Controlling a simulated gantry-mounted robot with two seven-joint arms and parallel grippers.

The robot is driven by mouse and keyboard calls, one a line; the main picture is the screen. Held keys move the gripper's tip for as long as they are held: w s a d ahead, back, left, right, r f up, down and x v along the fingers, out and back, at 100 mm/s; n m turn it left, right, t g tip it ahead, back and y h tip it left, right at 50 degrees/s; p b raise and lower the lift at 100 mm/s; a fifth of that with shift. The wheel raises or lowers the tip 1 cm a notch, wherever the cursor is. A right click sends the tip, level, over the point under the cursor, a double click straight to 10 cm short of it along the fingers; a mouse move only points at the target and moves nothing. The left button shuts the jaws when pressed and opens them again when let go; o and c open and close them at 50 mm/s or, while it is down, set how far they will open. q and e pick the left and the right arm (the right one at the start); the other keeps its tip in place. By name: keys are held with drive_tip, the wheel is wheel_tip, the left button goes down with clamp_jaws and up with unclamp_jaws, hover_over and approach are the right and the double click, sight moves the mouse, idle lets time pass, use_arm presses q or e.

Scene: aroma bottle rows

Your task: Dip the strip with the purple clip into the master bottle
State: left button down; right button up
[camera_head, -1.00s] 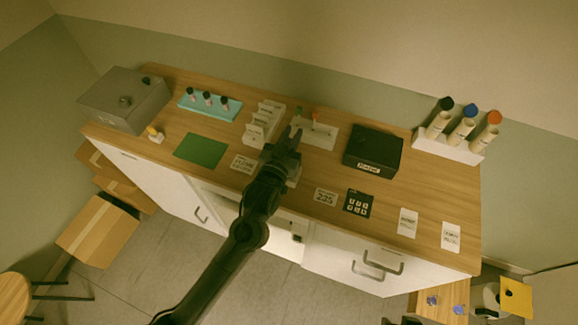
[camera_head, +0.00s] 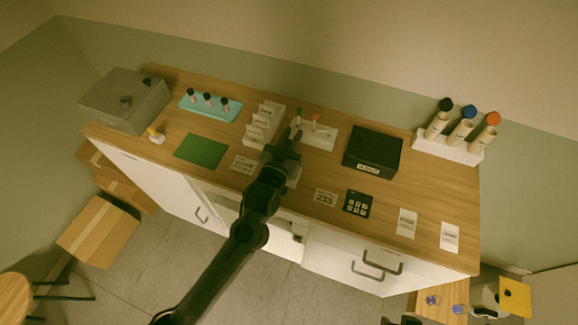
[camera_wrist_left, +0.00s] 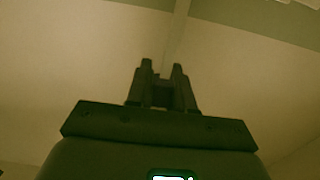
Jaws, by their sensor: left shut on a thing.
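My left gripper (camera_head: 292,140) is over the middle of the counter, in front of the white strip stand (camera_head: 325,137). Its fingers also show in the left wrist view (camera_wrist_left: 162,76), close together on a small dark thing. I take this to be the strip with the purple clip, but neither its colour nor the strip can be made out. A green clip (camera_head: 299,111) and a red clip (camera_head: 315,116) show at the stand. I cannot tell which bottle is the master bottle. Two dark shapes at the bottom edge may be my right gripper.
Small dark-capped bottles stand on a teal tray (camera_head: 233,112). A white card rack (camera_head: 254,138) is just left of my gripper, a black box (camera_head: 372,148) to the right. Large capped bottles stand in a white rack (camera_head: 447,149).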

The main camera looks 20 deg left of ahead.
use_arm(q)
drive_tip(key=shift+f+b, duration=0.4)
drive_tip(key=shift+f, duration=0.4)
idle(0.4)
drive_tip(key=shift+f, duration=0.6)
drive_tip(key=shift+f+b, duration=0.6)
drive_tip(key=shift+f, duration=0.1)
drive_tip(key=shift+r, duration=0.15)
wheel_tip(320, 180, up, 8)
drive_tip(key=p, duration=0.8)
idle(0.3)
